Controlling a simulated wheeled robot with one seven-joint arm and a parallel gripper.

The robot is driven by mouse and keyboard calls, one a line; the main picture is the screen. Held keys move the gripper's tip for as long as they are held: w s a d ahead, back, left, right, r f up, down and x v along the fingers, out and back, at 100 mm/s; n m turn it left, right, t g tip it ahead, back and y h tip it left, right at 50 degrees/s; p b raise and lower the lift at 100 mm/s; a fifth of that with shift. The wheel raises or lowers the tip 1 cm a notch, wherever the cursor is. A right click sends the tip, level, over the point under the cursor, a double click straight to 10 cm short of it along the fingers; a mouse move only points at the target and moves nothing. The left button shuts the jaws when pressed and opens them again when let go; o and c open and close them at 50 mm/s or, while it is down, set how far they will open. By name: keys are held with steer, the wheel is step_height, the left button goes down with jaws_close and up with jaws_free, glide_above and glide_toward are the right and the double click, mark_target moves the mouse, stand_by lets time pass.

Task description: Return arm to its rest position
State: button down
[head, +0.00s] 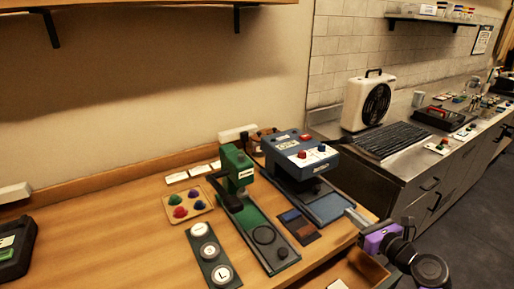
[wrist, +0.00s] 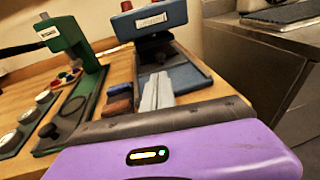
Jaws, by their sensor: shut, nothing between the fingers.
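My gripper (head: 354,217) shows in the head view at the front right corner of the wooden table, at the end of my purple and black arm. Its grey fingers point back and left, near the blue machine. In the wrist view my gripper (wrist: 158,85) has its two pale fingers side by side and shut, with nothing held. Behind the fingers stands the blue machine (wrist: 152,20) with red buttons on top. It also shows in the head view (head: 297,150). The fingers overlap its base tray in the wrist view; whether they touch it I cannot tell.
A green press (head: 238,170) stands left of the blue machine. A board with coloured knobs (head: 184,206) and a strip of round dies (head: 208,255) lie nearby. An open drawer (head: 347,272) is below the table's front edge. A metal counter (head: 400,165) with a fan (head: 368,100) stands right.

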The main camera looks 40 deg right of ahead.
steer(key=shift+s+d+r+n, duration=0.15)
steer(key=shift+d+n, duration=0.15)
steer(key=shift+n, duration=0.3)
steer(key=s+a+m+y, duration=0.2)
steer(key=s+a+m, duration=0.3)
steer(key=a+m, duration=0.6)
steer(key=s+a+r+m+y, duration=0.1)
steer(key=s+a+m+y, duration=0.1)
steer(key=s+a+m, duration=0.4)
steer(key=s+a+m+y, duration=0.2)
steer(key=s+a+m, duration=0.4)
steer(key=a+m, duration=0.9)
steer(key=a, duration=0.9)
steer(key=shift+r+m, duration=0.3)
steer(key=shift+r, duration=0.1)
steer(key=shift+d, duration=0.1)
